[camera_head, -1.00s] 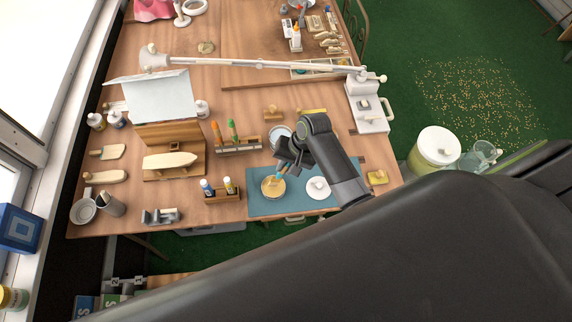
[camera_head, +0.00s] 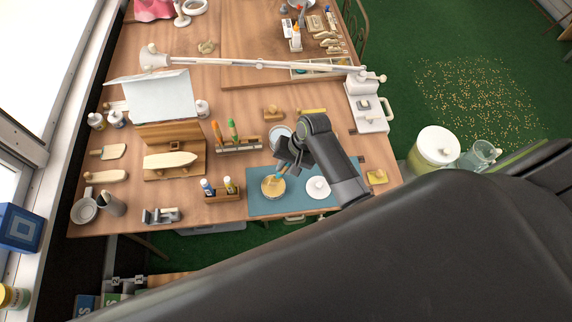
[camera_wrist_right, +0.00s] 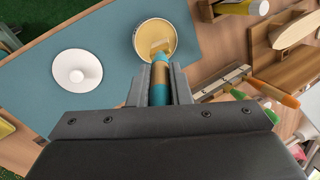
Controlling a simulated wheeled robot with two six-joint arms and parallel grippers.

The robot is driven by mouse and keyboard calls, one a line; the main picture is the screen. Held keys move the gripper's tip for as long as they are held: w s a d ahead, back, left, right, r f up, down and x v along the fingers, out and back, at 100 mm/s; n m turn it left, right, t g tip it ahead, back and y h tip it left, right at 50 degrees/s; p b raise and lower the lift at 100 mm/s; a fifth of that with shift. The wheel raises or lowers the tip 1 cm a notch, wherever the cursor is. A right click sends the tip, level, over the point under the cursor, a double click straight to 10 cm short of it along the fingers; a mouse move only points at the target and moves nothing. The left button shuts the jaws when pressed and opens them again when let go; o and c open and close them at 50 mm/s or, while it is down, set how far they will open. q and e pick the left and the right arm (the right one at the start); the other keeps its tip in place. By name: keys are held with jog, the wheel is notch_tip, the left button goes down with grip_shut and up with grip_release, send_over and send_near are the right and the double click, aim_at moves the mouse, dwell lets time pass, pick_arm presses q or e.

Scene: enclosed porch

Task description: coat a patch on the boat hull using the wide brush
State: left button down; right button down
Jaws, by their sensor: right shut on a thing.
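My right gripper (camera_head: 287,167) is shut on the wide brush (camera_wrist_right: 159,72), which has a teal handle; in the head view the brush (camera_head: 279,176) points down into an open round tin (camera_head: 265,192). In the right wrist view the brush tip is within the rim of the tin (camera_wrist_right: 139,43), over pale yellow contents; I cannot tell how deep it sits. The tin stands on a blue mat (camera_head: 296,205). The boat hull (camera_head: 170,160), pale wood, lies on a wooden stand to the left; it also shows in the right wrist view (camera_wrist_right: 296,32). My left gripper is not in view.
A white lid (camera_head: 318,188) with a knob lies right of the tin. A rack (camera_head: 238,148) holds orange and green-handled tools between tin and hull, with a small bottle caddy (camera_head: 222,194) in front. A lamp arm (camera_head: 260,64) crosses behind.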

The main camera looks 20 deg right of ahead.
jog(key=shift+r, duration=3.5)
jog(key=shift+f, duration=0.1)
